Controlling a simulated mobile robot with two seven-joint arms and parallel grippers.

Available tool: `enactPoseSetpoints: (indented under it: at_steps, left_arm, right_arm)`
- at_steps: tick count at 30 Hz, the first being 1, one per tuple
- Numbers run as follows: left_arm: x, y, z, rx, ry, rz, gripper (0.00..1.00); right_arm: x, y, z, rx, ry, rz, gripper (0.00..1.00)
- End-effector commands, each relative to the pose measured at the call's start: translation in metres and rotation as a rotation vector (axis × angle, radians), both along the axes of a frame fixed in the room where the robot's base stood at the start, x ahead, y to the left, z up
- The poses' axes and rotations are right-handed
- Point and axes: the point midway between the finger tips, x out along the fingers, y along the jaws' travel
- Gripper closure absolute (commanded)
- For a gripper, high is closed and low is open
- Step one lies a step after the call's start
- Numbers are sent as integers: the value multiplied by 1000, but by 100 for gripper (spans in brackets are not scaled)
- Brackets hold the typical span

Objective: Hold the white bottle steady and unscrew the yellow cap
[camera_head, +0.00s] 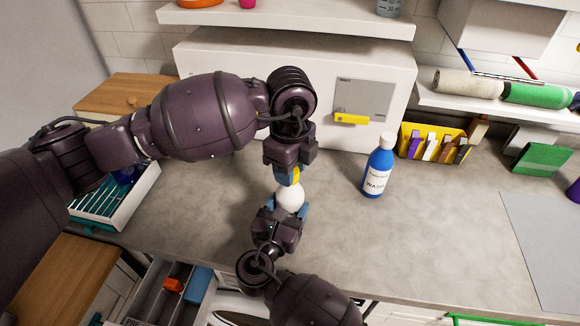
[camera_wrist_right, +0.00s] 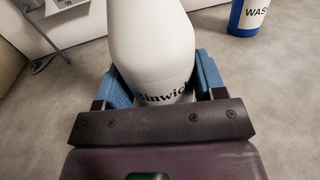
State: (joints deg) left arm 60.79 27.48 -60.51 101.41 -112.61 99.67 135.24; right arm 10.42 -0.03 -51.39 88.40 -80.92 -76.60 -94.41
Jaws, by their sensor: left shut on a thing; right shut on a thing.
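The white bottle (camera_head: 290,197) is upright above the grey counter, with its body between the blue fingers of my right gripper (camera_head: 280,211). The right wrist view shows the bottle (camera_wrist_right: 155,50) large, with dark lettering low on its side, and my right gripper (camera_wrist_right: 165,90) shut around it. The yellow cap (camera_head: 296,174) shows only in part at the bottle's top. My left gripper (camera_head: 288,176) comes down from above and is shut on the cap, hiding most of it. The cap is out of sight in the right wrist view.
A blue bottle with a white cap (camera_head: 378,166) stands to the right on the counter. A yellow bin (camera_head: 431,143) with several items is farther right. A white box-like unit (camera_head: 240,55) stands behind. An open drawer (camera_head: 165,290) is at the front left. The counter between is clear.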

Motion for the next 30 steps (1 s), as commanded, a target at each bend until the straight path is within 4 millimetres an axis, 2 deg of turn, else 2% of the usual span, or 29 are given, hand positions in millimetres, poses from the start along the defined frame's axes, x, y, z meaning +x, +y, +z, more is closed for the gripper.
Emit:
enactPoseSetpoints:
  at_steps: [30]
  left_arm:
    - [0, 0, 22, 0, 0, -1, 94]
  right_arm:
    - [0, 0, 0, 0, 0, 0, 100]
